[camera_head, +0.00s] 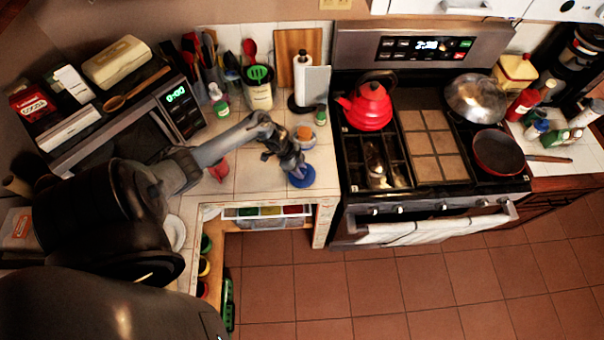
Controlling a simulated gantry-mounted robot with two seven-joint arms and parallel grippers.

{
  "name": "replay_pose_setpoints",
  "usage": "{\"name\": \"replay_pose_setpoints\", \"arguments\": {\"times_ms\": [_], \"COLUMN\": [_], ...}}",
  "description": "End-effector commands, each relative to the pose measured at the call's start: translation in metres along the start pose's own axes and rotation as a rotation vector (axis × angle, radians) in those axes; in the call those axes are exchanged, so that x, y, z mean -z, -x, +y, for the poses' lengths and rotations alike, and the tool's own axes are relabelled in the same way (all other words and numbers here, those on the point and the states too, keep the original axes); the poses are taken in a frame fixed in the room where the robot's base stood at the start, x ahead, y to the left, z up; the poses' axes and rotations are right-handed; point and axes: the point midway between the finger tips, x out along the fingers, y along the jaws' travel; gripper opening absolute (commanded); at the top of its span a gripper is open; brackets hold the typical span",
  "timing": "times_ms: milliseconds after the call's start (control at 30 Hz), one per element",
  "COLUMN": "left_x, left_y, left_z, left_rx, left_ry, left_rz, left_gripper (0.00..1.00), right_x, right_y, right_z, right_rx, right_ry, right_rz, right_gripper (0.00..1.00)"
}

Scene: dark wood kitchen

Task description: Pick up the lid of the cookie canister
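My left arm reaches in from the left over the tiled counter. My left gripper (297,168) points down close to a round blue thing (302,179) near the counter's front edge. The blue thing looks like a lid or lidded container; the gripper partly covers it. I cannot tell whether the fingers touch it or are open or shut. A small jar with a tan top (304,132) stands just behind the gripper. I cannot tell for sure which of these is the cookie canister. My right gripper is not in view.
A red kettle (368,107) sits on the stove (437,190) to the right. A paper towel holder (303,80) and a utensil crock (259,95) stand behind. A red item (219,170) lies left of the gripper. Bare counter (256,178) lies between them.

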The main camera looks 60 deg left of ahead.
Motion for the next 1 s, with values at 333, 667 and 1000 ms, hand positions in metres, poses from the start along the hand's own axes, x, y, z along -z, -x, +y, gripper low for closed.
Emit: {"name": "replay_pose_setpoints", "arguments": {"times_ms": [333,667,1000], "left_x": [0.0,0.007,0.068], "left_y": [0.001,0.019,0.044], "left_z": [0.0,-0.001,0.005], "left_rx": [0.0,0.001,0.001], "left_ry": [0.0,-0.003,-0.005], "left_rz": [0.0,-0.001,0.005], "left_gripper": [0.03,0.03,0.03], "right_x": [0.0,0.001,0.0], "right_y": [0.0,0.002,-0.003], "right_z": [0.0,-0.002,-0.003], "right_rx": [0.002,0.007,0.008], "right_ry": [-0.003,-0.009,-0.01], "right_rz": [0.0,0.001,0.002], "right_gripper": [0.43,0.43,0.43]}}
